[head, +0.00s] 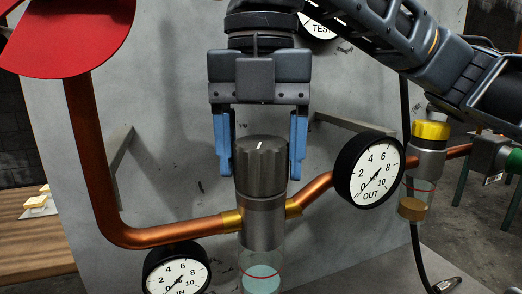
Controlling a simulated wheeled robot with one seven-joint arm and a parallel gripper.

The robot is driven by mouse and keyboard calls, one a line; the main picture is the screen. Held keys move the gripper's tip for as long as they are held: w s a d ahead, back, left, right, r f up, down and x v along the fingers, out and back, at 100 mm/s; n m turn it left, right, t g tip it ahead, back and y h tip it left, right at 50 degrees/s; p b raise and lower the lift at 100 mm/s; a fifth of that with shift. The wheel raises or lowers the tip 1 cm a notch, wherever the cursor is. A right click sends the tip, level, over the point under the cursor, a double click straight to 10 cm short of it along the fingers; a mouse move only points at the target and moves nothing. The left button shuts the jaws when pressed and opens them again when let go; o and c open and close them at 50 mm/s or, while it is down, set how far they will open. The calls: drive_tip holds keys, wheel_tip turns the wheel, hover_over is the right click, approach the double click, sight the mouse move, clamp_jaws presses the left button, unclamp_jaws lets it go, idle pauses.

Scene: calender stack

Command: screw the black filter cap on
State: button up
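The black filter cap (262,166) is a dark ribbed cylinder with a white mark on its top. It sits upright on top of the grey metal filter body (263,222), in line with it; I cannot tell whether it is threaded tight. Below the body is a clear bowl (262,270) with a red ring and pale liquid. My gripper (261,160) points down above the cap. Its two blue fingers are spread, one on each side of the cap, with gaps visible, so it looks open and holds nothing.
Copper pipes (165,233) join the body on both sides. The OUT gauge (370,171) stands close right of my gripper, and the IN gauge (177,273) is low left. A red disc (75,30) is upper left. A yellow-capped filter (430,131) is at right. A grey panel (170,110) stands behind.

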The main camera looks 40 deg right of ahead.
drive_tip(key=c, duration=0.6)
drive_tip(key=shift+m+p, duration=0.75)
drive_tip(key=shift+m, duration=0.35)
drive_tip(key=shift+r+m+p, duration=0.1)
drive_tip(key=shift+m+p, duration=0.35)
drive_tip(key=shift+m, duration=0.65)
drive_tip(key=shift+p, duration=0.3)
